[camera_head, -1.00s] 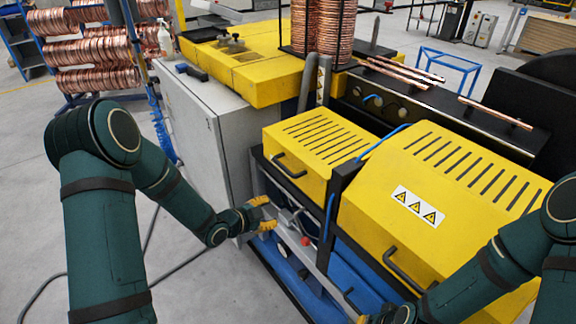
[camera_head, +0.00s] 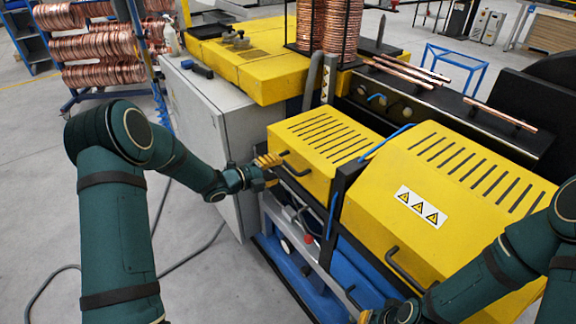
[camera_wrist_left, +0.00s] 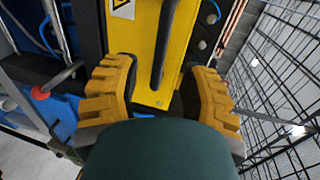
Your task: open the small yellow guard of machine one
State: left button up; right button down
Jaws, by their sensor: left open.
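The small yellow guard (camera_head: 325,143) is the smaller slotted cover on the left of the machine, and it is down. Its black handle (camera_head: 292,166) is on its front face. My left gripper (camera_head: 269,170) is at the left end of that handle. In the left wrist view the yellow fingers (camera_wrist_left: 158,95) are spread apart, with the black handle (camera_wrist_left: 163,45) running between them and the yellow guard face (camera_wrist_left: 182,42) behind. No finger visibly closes on the handle. My right gripper (camera_head: 388,314) is low at the bottom edge, its fingers mostly hidden.
The large yellow guard (camera_head: 450,190) with warning signs stands to the right, with its own black handle (camera_head: 402,268). A grey cabinet (camera_head: 205,125) stands left of the machine. A red knob (camera_head: 309,239) sits below the small guard. Copper tubes (camera_head: 500,115) lie behind.

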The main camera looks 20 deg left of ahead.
aim_at(286, 166)
pick_arm(q)
jog(key=x, duration=0.5)
grip_shut()
